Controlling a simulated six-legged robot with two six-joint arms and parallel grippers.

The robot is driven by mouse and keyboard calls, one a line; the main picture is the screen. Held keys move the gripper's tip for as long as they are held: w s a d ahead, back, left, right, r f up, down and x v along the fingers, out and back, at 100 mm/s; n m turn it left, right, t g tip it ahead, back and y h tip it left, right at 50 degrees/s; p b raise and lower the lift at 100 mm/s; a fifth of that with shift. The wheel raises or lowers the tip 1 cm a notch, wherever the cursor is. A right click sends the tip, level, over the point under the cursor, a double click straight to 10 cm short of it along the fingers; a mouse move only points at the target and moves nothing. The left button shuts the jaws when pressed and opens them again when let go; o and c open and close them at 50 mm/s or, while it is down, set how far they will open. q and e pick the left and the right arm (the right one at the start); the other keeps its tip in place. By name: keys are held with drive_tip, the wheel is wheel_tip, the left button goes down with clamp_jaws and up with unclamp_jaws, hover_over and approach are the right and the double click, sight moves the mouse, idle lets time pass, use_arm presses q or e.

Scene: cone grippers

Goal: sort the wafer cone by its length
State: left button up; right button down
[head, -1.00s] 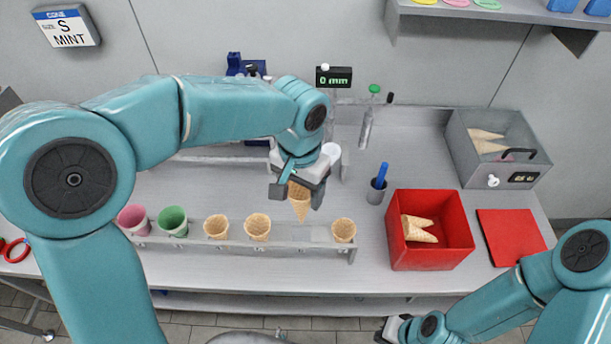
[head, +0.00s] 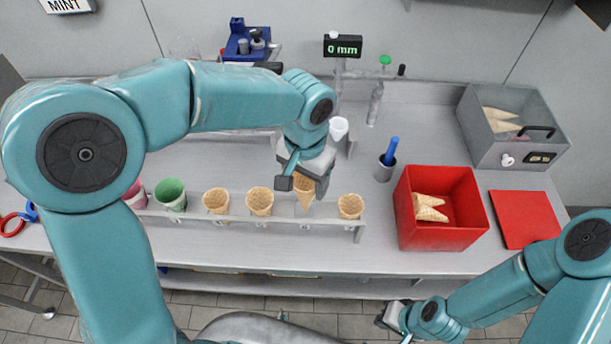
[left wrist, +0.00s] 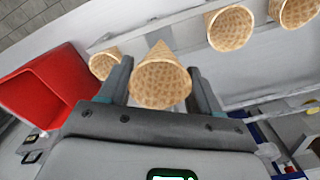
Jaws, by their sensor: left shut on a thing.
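My left gripper (head: 306,178) is shut on a wafer cone (head: 304,192), which hangs tip down just above or at a gap in the cone rack (head: 286,222); I cannot tell whether it touches the rack. The held cone (left wrist: 160,82) also shows between the fingers in the left wrist view, its open mouth toward the camera. Wafer cones stand in the rack at its right end (head: 350,206) and left of the gripper (head: 260,201) and (head: 216,200). The length display (head: 343,46) reads 0 mm. My right gripper (head: 388,318) is low at the front; its fingers are unclear.
A green cup (head: 171,195) and a pink cup (head: 135,196) stand at the rack's left. A red bin (head: 447,238) holds cones. A grey box (head: 480,150) with cones is behind it. A red mat (head: 527,218) lies right. A blue pen stands in a holder (head: 384,170).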

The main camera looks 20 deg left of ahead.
sight(306, 201)
use_arm(q)
wheel_tip(306, 201, down, 2)
drive_tip(key=shift+a+f+b, duration=0.1)
drive_tip(key=shift+b, duration=0.45)
drive_tip(key=shift+f+b, duration=0.55)
drive_tip(key=shift+f, duration=0.15)
drive_tip(key=shift+f+b, duration=1.85)
drive_tip(key=shift+f, duration=0.4)
drive_tip(key=shift+w, duration=0.1)
drive_tip(key=o, duration=0.8)
drive_tip(key=shift+r, duration=0.15)
wheel_tip(306, 201, up, 16)
drive_tip(key=shift+r+p, duration=0.1)
drive_tip(key=shift+p, duration=0.25)
